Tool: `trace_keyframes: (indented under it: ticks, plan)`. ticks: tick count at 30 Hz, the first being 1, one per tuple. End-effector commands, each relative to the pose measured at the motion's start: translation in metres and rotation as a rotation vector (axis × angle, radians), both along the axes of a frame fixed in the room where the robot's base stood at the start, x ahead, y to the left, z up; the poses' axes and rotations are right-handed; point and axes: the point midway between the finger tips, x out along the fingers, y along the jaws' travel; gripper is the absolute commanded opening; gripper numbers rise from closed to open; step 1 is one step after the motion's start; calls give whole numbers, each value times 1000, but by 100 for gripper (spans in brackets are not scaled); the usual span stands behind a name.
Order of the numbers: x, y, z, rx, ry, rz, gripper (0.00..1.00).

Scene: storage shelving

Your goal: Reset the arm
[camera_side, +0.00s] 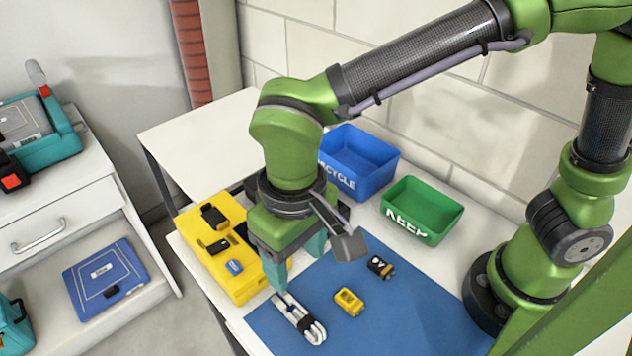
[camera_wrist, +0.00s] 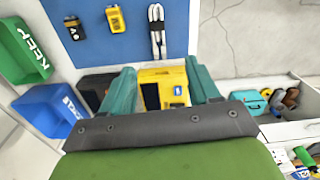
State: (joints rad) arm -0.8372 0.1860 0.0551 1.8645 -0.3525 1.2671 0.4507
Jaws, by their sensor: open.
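My gripper (camera_side: 298,270) points down over the left part of the table, near the boundary between the yellow tray (camera_side: 236,288) and the blue mat (camera_side: 400,325). In the wrist view, its two teal fingers (camera_wrist: 162,85) are spread apart with nothing held between them. The yellow tray also shows between the fingers there (camera_wrist: 163,73). In the side view, the left fingertip appears just above the end of a white cable bundle (camera_side: 299,317) on the mat; I cannot tell whether they touch.
A yellow device (camera_side: 349,301) and a black battery (camera_side: 380,267) lie on the mat. A blue RECYCLE bin (camera_side: 358,161) and a green KEEP bin (camera_side: 422,209) stand behind it. The mat's right part is clear. A white drawer cabinet (camera_side: 60,215) stands at left.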

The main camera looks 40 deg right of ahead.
Motion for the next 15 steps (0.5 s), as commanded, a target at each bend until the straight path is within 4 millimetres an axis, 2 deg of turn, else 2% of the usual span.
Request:
trace_keyframes:
  ticks: [1,5,10,15]
  plan:
    - [-4,-8,-2,17,0,38,61]
    - [6,-48,13,102,-52,44,61]
    - [15,-118,36,212,-183,-35,61]
    - [12,-190,55,282,-365,-183,61]
